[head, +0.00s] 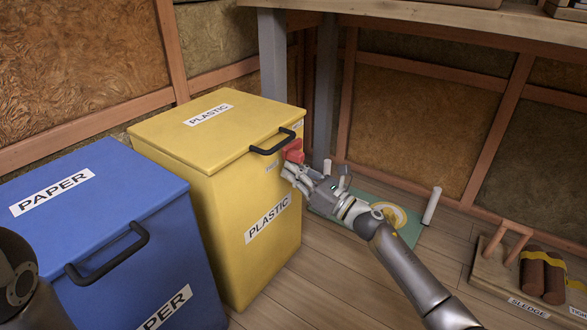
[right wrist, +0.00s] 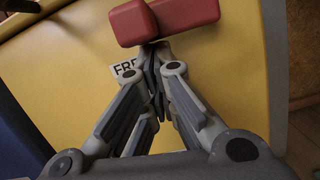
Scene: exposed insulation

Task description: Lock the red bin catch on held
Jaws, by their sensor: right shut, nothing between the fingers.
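The red bin catch (head: 293,150) is on the front of the yellow PLASTIC bin (head: 170,160), just below the right end of its black lid handle. In the right wrist view the catch (right wrist: 185,14) is a red block lying nearly level across the top. A white label starting "FR" (right wrist: 126,68) shows beside the fingers, its rest hidden behind them. My right gripper (head: 288,172) is shut and empty, its tips just below the catch. It shows large in the right wrist view (right wrist: 154,52); I cannot tell whether it touches the catch. My left gripper is out of view.
A blue PAPER bin (head: 100,220) stands left of the yellow bin. A green mat (head: 325,207) with a yellow round item and a white cylinder (head: 432,205) is behind my right arm. A wooden SLEDGE rack (head: 490,265) stands at right. A workbench (head: 470,20) overhangs the back.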

